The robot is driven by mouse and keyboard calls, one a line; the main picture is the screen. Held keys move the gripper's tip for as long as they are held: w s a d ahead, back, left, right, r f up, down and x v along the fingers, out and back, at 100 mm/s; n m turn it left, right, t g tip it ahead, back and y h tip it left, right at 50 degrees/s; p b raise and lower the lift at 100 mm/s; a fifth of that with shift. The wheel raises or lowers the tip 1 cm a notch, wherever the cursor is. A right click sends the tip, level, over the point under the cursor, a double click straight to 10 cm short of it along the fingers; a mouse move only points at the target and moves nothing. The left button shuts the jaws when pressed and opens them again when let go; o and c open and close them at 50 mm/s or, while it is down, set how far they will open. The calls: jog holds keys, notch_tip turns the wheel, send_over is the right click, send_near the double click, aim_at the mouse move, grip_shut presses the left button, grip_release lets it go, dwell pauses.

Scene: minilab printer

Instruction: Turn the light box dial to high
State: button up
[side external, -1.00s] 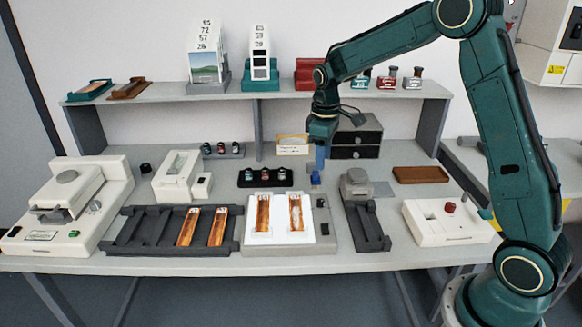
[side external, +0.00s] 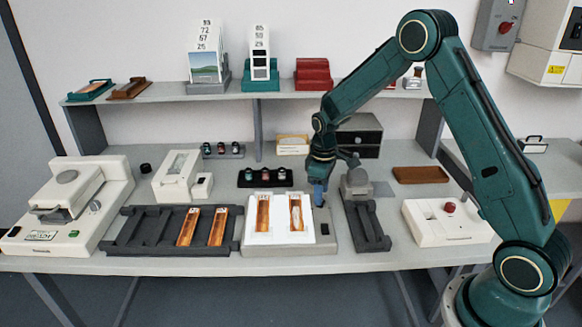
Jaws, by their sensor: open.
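The light box (side external: 285,247) is a grey box with a glowing white top at the front middle of the bench. Two brown film strips (side external: 263,213) lie on its lit panel. My gripper (side external: 318,199), with blue fingers, points down over the right side of the light box, where the dial was visible before. The dial is now hidden behind the fingers. The gripper is open; I cannot tell whether its fingers touch the dial or stand around it.
A dark rack (side external: 180,231) with brown strips lies left of the light box. A grey device on a dark rail (side external: 367,222) stands close on the right. A tray of small bottles (side external: 265,178) sits behind. A white box with a red knob (side external: 447,221) is farther right.

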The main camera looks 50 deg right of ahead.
jog(key=shift+f, duration=1.3)
grip_shut()
